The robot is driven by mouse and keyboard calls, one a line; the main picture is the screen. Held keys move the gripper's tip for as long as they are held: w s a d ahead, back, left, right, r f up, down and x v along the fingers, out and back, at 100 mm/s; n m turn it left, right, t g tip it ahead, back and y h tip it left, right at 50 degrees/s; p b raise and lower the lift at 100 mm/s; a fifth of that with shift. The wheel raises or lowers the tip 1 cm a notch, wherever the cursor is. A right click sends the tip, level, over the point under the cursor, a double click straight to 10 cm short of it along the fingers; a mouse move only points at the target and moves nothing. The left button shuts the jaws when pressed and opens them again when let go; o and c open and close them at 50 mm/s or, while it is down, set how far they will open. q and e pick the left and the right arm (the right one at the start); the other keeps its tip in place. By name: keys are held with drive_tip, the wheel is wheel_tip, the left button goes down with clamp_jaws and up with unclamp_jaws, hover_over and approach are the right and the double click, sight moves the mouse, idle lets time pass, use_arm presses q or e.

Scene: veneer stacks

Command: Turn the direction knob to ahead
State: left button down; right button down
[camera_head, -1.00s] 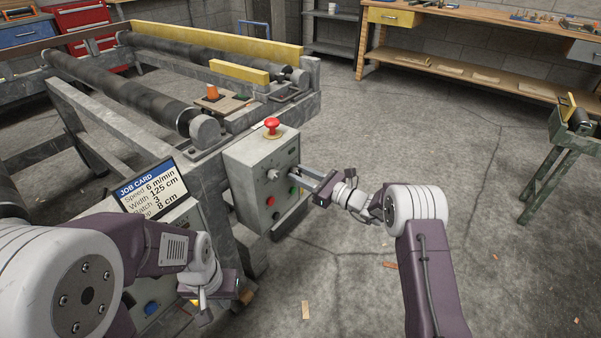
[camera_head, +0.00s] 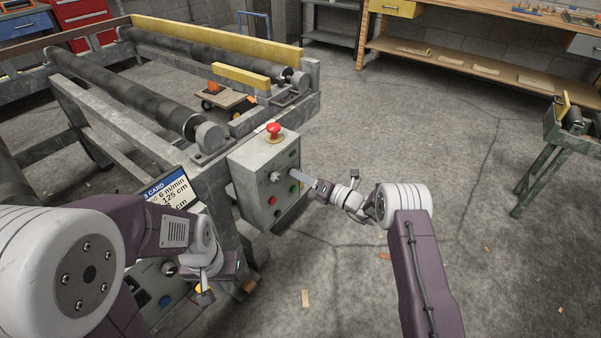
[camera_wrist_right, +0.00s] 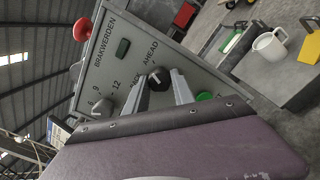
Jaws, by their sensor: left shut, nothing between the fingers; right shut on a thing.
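The grey control box (camera_head: 250,172) carries a red mushroom button (camera_head: 273,130) on top. In the right wrist view its panel (camera_wrist_right: 120,70) reads BRAKWERDEN and AHEAD, with a second word partly hidden by the finger. The black direction knob (camera_wrist_right: 159,79) sits beside these words; its exact pointing is hard to tell. My right gripper (camera_wrist_right: 163,84) is shut on the knob, one finger on each side. In the head view my right gripper (camera_head: 293,173) reaches the panel from the right. My left gripper (camera_head: 207,292) is shut and empty, low over a second panel.
A grey numbered dial (camera_wrist_right: 97,107) and a green button (camera_wrist_right: 204,97) flank the knob. A job card (camera_head: 172,190) stands partly behind my left arm. A roller frame (camera_head: 150,103) lies behind the box.

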drive_tip(key=shift+m+p, duration=0.4)
drive_tip(key=shift+m, duration=0.7)
drive_tip(key=c, duration=1.1)
unclamp_jaws()
drive_tip(key=shift+o, duration=0.2)
drive_tip(key=p+v, duration=0.3)
drive_tip(key=v, duration=0.6)
